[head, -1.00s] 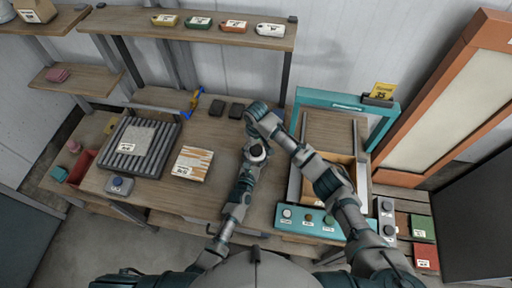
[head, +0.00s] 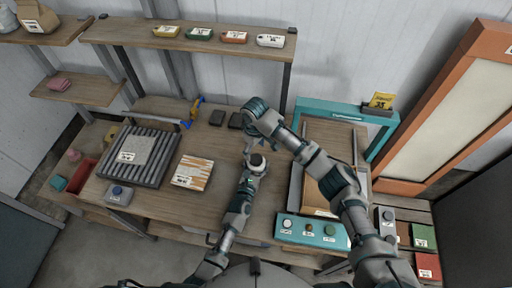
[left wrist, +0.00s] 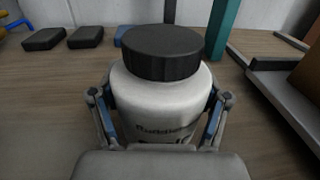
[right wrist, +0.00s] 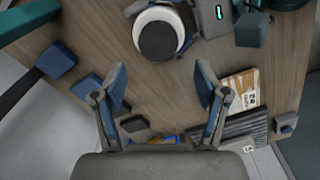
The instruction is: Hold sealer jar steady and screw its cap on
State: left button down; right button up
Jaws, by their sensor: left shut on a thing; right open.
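The sealer jar (left wrist: 165,105) is white with dark lettering and stands upright in the left wrist view. A black cap (left wrist: 162,53) sits on top of it; I cannot tell how tightly. My left gripper (left wrist: 160,125) is shut on the jar body, one finger on each side. In the head view the jar (head: 256,165) shows just beyond my left gripper (head: 252,176). My right gripper (right wrist: 160,95) is open and empty. In the right wrist view the capped jar (right wrist: 158,38) lies beyond its fingers, not between them. In the head view the right gripper (head: 251,144) is close above the jar.
Two dark blocks (head: 236,119) lie behind the jar on the wooden bench (head: 215,140). A teal frame station (head: 345,108) stands to the right. A labelled striped packet (head: 192,172) and ribbed tray (head: 138,157) are left. A shelf (head: 185,38) with several small packs hangs behind.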

aim_at(256, 158)
jog(key=n, duration=0.1)
jog(key=r+n, duration=0.1)
jog(key=n, duration=0.1)
jog(key=shift+w+d+r+n, duration=0.15)
jog(key=shift+r+n, duration=0.1)
jog(key=shift+n, duration=0.15)
jog(key=shift+d+r+n, duration=0.15)
jog(key=shift+r+n, duration=0.05)
jog(key=shift+n, duration=0.8)
jog(key=shift+s, duration=0.2)
jog(key=shift+f, duration=4)
jog(key=c, duration=1.2)
